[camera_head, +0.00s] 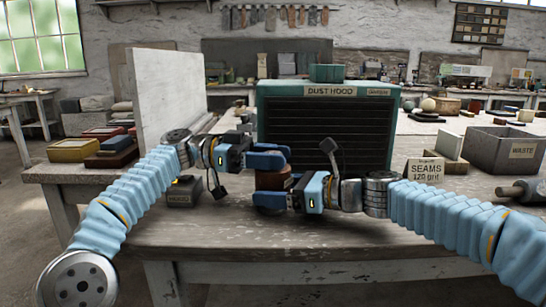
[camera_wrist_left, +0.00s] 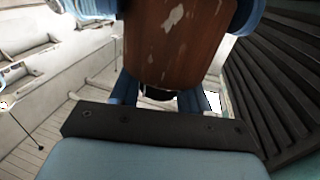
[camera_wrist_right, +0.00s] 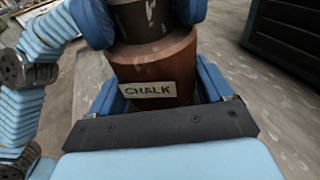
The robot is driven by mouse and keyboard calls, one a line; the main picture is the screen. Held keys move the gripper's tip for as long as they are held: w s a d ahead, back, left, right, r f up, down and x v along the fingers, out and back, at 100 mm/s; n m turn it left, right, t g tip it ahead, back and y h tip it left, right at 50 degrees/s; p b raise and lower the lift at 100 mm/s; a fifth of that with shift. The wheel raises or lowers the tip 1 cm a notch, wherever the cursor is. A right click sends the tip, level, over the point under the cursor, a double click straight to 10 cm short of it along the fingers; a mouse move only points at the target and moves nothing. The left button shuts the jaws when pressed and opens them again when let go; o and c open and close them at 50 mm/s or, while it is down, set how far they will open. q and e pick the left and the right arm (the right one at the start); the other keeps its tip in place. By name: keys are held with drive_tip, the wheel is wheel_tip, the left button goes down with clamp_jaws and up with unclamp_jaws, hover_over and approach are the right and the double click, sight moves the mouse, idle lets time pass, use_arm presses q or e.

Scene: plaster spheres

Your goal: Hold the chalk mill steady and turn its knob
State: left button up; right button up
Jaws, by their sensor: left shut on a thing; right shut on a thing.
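The chalk mill (camera_head: 273,180) is a brown wooden piece standing on the table near its middle, mostly covered by my grippers. In the right wrist view its reddish-brown body (camera_wrist_right: 155,60) bears a CHALK label, with a darker, chipped upper part (camera_wrist_right: 130,22) above. My left gripper (camera_head: 268,157) comes from the left and is shut around the upper part. My right gripper (camera_head: 268,193) comes from the right, lower, and is shut around the body. The left wrist view shows chipped brown wood (camera_wrist_left: 180,40); the dark part between my left fingers is mostly hidden.
A green dust hood (camera_head: 325,125) stands close behind the mill. A small dark labelled block (camera_head: 182,194) lies to the left, below my left arm. A SEAMS card (camera_head: 425,170) and a grey waste bin (camera_head: 500,150) stand right. The table's front strip is clear.

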use_arm(q)
drive_tip(key=shift+g, duration=0.3)
drive_tip(key=o, duration=0.9)
drive_tip(key=shift+o, duration=0.2)
drive_tip(key=shift+r+t, duration=0.1)
drive_tip(key=shift+t, duration=0.3)
